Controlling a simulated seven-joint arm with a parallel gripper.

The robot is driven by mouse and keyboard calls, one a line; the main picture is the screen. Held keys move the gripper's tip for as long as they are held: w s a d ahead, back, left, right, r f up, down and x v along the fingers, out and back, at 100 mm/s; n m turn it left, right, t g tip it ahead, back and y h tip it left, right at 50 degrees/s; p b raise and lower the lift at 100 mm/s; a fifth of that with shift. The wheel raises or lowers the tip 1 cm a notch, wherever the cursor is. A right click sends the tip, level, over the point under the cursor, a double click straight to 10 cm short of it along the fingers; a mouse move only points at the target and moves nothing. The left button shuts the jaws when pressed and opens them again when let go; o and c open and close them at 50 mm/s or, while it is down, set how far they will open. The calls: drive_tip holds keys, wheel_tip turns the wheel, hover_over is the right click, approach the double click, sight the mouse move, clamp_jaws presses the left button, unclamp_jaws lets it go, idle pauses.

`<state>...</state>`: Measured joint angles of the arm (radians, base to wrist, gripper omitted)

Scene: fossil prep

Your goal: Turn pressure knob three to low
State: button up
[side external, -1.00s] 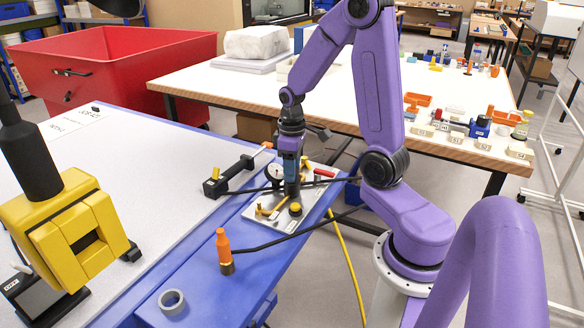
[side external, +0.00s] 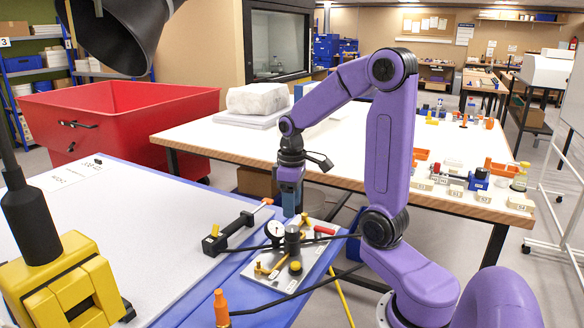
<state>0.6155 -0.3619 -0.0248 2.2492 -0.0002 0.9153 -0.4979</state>
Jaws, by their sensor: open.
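A pale control plate (side external: 312,245) sits on the blue table edge. It carries a round white gauge (side external: 275,229), a tall dark grey knob (side external: 292,240), a low black-and-yellow knob (side external: 295,267), yellow levers (side external: 265,269) and a red-handled part (side external: 324,230). Which knob is number three cannot be told; no number or low mark is readable. My gripper (side external: 291,212) points straight down, above the tall grey knob and seemingly apart from it. It is open with nothing seen in it; its fingertips are small and the gap between them is unclear.
Black hoses (side external: 300,293) run across the plate's area. A black clamp-like tool (side external: 232,233) lies to its left, and an orange-topped bottle (side external: 221,308) stands in front. A yellow machine (side external: 62,285) stands at left. A wooden-edged table (side external: 205,147) is behind.

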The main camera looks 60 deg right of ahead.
wheel_tip(320, 180, up, 10)
drive_tip(key=shift+r, duration=0.2)
idle(0.5)
drive_tip(key=s+a+f+n, duration=0.3)
drive_tip(key=a, duration=0.4)
drive_tip(key=s+a+f+n, duration=0.2)
drive_tip(key=s+a, duration=0.1)
drive_tip(key=a, duration=0.4)
drive_tip(key=s+a+f+n, duration=0.2)
drive_tip(key=s, duration=0.4)
drive_tip(key=s+a+f+n, duration=0.2)
drive_tip(key=s+a+f, duration=0.1)
drive_tip(key=s, duration=0.3)
drive_tip(key=shift+s+a+f+n, duration=0.15)
drive_tip(key=shift+s+n, duration=0.2)
drive_tip(key=shift+n, duration=0.05)
